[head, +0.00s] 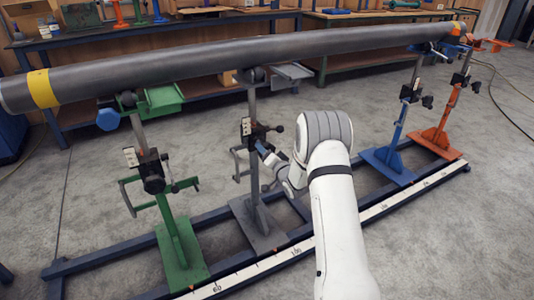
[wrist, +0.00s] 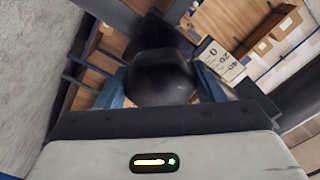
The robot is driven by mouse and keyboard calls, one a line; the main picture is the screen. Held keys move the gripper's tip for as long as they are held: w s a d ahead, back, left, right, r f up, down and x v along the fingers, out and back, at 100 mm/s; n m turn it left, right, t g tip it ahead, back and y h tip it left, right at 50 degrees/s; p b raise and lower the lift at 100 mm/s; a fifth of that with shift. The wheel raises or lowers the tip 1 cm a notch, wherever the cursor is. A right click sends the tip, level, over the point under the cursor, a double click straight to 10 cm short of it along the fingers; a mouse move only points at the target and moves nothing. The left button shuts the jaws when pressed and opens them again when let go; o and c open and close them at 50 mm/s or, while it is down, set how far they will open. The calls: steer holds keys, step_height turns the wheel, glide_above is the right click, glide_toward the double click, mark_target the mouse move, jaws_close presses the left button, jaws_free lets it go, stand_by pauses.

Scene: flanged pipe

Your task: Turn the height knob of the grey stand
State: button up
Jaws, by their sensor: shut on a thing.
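The grey stand (head: 254,180) stands upright under the long pipe (head: 230,58), second from the left. My gripper (head: 263,150) reaches the stand's post from the right, at the dark clamp block about halfway up. In the wrist view, a round black knob (wrist: 160,78) sits between the blue fingers of my gripper (wrist: 160,95), which are shut on it. The knob hides part of the fingers and the post behind it. A white scale plate with numbers (wrist: 220,60) shows beside the knob. In the head view, my gripper largely hides the knob.
A green stand (head: 180,235) is at left; a blue stand (head: 388,160) and an orange stand (head: 440,135) are at right. All stand on a dark blue rail frame with a white ruler strip (head: 400,200). Workbenches line the back. Grey floor is clear in front.

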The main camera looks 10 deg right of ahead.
steer(key=o, duration=1)
steer(key=shift+s, duration=0.1)
steer(key=p+v, duration=0.1)
steer(key=v, duration=0.6)
steer(key=shift+s+d, duration=0.15)
steer(key=shift+s, duration=0.1)
steer(key=s+d+r+n+g+h+p, duration=0.15)
steer(key=s+r+p, duration=0.3)
steer(key=r, duration=0.45)
steer(key=s+r+g+h+p, duration=0.25)
steer(key=r+p, duration=0.25)
steer(key=r, duration=0.3)
steer(key=s+r+n+g+h+p, duration=0.15)
steer(key=s+r+p, duration=0.25)
steer(key=r, duration=0.5)
steer(key=s+a+r+n+g+p, duration=0.1)
steer(key=s+r+g+p, duration=0.2)
steer(key=s, duration=0.7)
steer(key=s+a+r+n+g+p, duration=0.1)
steer(key=s+r+g+p, duration=0.2)
steer(key=s, duration=0.7)
steer(key=s+a+r+n+g+p, duration=0.1)
steer(key=s+r+g+p, duration=0.2)
steer(key=s+r, duration=0.6)
steer(key=shift+s+a+r+p, duration=0.1)
steer(key=shift+s+p, duration=0.35)
steer(key=shift+p, duration=0.25)
steer(key=shift+s+a+r+p, duration=0.15)
steer(key=shift+s+p, duration=0.25)
steer(key=shift+p, duration=0.3)
